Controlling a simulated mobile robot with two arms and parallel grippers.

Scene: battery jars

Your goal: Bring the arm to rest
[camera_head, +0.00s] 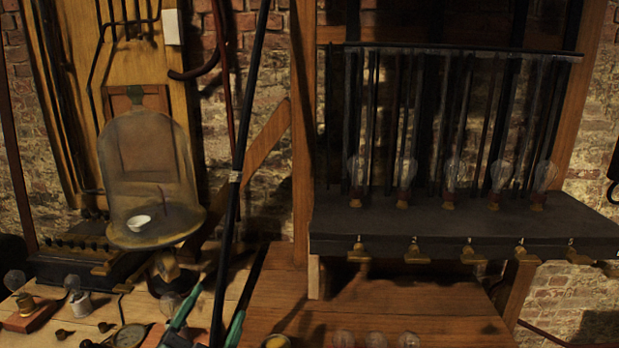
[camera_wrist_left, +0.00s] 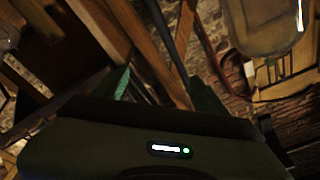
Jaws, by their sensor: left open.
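My left gripper (camera_head: 216,304) is low in the head view, left of the middle. Its two green fingers stand apart, with nothing seen between them that it holds. A dark pole crosses the head view in front of or between the fingers; I cannot tell which. In the left wrist view the green fingertips of my left gripper (camera_wrist_left: 162,84) also show spread apart, with wooden beams and brick behind them. My right gripper does not show in either view.
A cloudy glass bell jar (camera_head: 150,165) stands at the left. A dark shelf (camera_head: 430,222) with several bulbs fills the right. A bench (camera_head: 390,300) carries several bulbs at its front. A round gauge (camera_head: 130,336) and small bulbs lie at the lower left. The dark pole (camera_head: 246,140) leans upward.

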